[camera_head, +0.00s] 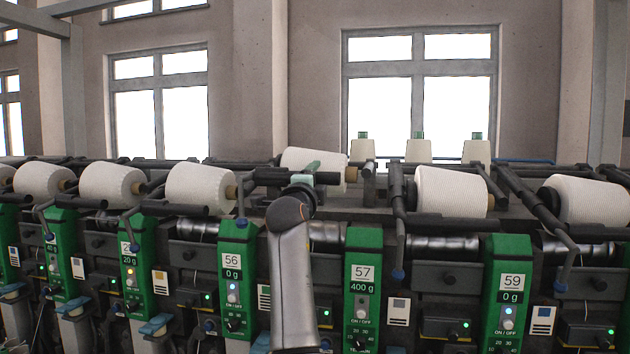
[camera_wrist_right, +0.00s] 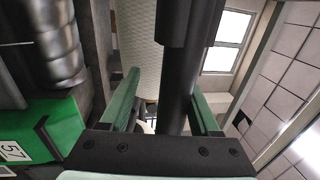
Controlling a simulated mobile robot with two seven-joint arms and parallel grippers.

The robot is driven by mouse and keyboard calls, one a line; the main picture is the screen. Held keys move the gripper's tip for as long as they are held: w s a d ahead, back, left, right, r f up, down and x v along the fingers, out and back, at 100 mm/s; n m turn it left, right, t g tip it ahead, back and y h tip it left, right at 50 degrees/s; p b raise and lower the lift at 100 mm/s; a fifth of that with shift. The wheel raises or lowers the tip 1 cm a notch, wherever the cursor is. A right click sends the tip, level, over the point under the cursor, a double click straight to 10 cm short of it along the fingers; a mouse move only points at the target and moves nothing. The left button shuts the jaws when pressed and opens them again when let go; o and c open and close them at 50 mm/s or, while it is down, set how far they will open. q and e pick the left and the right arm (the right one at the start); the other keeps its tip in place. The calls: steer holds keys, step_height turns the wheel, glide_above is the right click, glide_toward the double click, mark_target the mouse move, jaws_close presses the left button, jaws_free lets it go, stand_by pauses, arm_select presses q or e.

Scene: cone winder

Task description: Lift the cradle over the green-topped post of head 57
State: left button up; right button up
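The green-topped post of head 57 (camera_head: 362,290) carries a "57" label and a "400 g" display; its green side also shows in the right wrist view (camera_wrist_right: 50,122). Above and behind it is the dark cradle (camera_head: 268,176) with a white cone (camera_head: 315,158), higher and farther back than its neighbours. My right gripper (camera_head: 306,172) is at the cradle, its arm rising left of the post. In the right wrist view, its green fingers (camera_wrist_right: 165,85) stand either side of a dark bar (camera_wrist_right: 177,95), with a gap on the left. My left gripper is not in view.
Head 56 (camera_head: 232,275) and head 59 (camera_head: 508,290) flank head 57. A cone (camera_head: 450,190) on its cradle lies close to the right. White cones with green tops (camera_head: 419,150) stand behind. A metal drum (camera_wrist_right: 58,45) is left of my right gripper in the wrist view.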

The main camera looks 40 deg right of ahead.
steer(key=shift+f, duration=0.1)
steer(key=b+v, duration=0.4)
steer(key=v, duration=0.8)
steer(key=shift+a, duration=0.25)
steer(key=shift+s, duration=0.15)
stand_by(0.5)
steer(key=shift+f, duration=0.1)
